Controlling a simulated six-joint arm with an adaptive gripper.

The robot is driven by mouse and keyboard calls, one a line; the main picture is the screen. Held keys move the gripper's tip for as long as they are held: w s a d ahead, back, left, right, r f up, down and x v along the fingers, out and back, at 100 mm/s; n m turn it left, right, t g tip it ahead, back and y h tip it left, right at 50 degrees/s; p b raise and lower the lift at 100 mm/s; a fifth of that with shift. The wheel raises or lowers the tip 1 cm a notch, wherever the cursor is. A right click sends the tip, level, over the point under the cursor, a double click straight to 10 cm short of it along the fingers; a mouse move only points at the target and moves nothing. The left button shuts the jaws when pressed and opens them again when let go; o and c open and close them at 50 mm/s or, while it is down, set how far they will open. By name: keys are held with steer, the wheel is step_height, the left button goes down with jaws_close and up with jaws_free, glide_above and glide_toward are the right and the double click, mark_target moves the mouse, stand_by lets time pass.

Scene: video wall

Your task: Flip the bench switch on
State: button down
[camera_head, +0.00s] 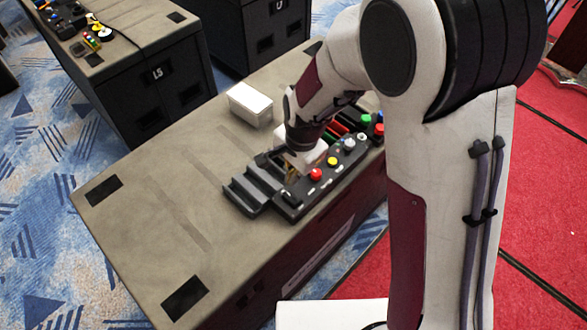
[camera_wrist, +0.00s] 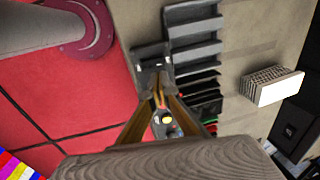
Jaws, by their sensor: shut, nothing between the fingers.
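A black button panel (camera_head: 303,192) lies along the bench's edge, with red, yellow, white and other coloured buttons in a row. A small dark switch (camera_head: 289,197) appears at its left end, too small to read its position. In the wrist view the panel's end (camera_wrist: 151,56) shows just beyond my fingertips. My gripper (camera_head: 289,178) is shut and empty, pointing down over the left part of the panel. In the wrist view my gripper's fingers (camera_wrist: 160,78) meet at the tips, close to that end; I cannot tell whether they touch it. A yellow button (camera_wrist: 167,118) shows between the fingers.
A grey slotted tray (camera_head: 241,193) sits beside the panel's left end; it also shows in the wrist view (camera_wrist: 194,53). A white box (camera_head: 250,104) stands farther back. The bench top (camera_head: 165,205) is mostly clear at left. Other cabinets stand behind.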

mark_target(291, 197)
steer(key=shift+w+a+f, duration=0.1)
steer(key=shift+f, duration=0.95)
steer(key=shift+w+a+f, duration=0.15)
steer(key=shift+f, duration=0.9)
steer(key=shift+w+a+f, duration=0.1)
steer(key=shift+f, duration=1.05)
steer(key=shift+w+a+f, duration=0.15)
steer(key=shift+a+f, duration=0.05)
steer(key=shift+f, duration=0.2)
steer(key=shift+d, duration=0.2)
steer(key=shift+s+d+r, duration=0.15)
steer(key=shift+s+d, duration=0.1)
steer(key=shift+s, duration=0.15)
steer(key=shift+s+d, duration=0.15)
steer(key=shift+r, duration=0.15)
